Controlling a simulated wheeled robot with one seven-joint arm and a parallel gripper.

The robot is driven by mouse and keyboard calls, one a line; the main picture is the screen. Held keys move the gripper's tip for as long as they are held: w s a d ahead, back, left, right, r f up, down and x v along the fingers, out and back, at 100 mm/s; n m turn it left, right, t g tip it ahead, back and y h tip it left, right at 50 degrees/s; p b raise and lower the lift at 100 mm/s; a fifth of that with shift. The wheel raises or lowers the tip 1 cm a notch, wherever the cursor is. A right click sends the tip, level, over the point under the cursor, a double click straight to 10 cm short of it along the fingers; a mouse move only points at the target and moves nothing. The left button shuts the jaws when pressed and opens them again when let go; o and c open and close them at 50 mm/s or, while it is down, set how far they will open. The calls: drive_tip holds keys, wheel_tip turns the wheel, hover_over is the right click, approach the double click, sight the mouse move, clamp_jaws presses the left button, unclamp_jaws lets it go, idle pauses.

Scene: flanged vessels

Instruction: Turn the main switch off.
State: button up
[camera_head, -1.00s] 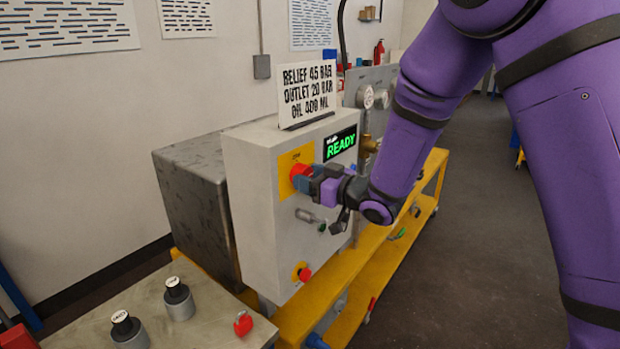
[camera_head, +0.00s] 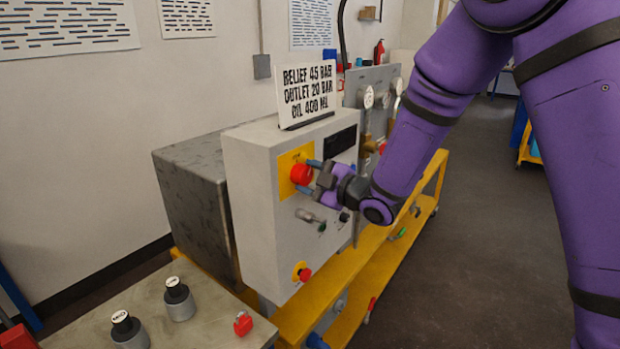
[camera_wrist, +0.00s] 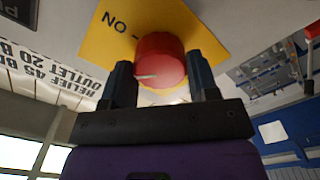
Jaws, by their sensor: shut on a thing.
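The main switch is a red round knob (camera_head: 301,174) on a yellow plate (camera_head: 287,162) on the front of the grey control box (camera_head: 262,215). My gripper (camera_head: 309,176) is at the knob, with one finger above it and one below it in the head view. In the wrist view, the fingers stand on both sides of the red knob (camera_wrist: 160,58), shut on it. A pale pointer line on the knob points left there, and an upside-down "ON" mark shows on the plate. The display (camera_head: 340,141) is dark.
Below the switch are a small lever (camera_head: 308,216) and a red button (camera_head: 304,274) on yellow. A sign (camera_head: 307,92) stands on the box. Gauges and valves (camera_head: 368,97) are behind my arm. A bench with two capped cylinders (camera_head: 179,299) is at front left.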

drive_tip(key=n, duration=0.3)
drive_tip(key=shift+n, duration=2.3)
drive_tip(key=o, duration=0.9)
drive_tip(key=v, duration=1.1)
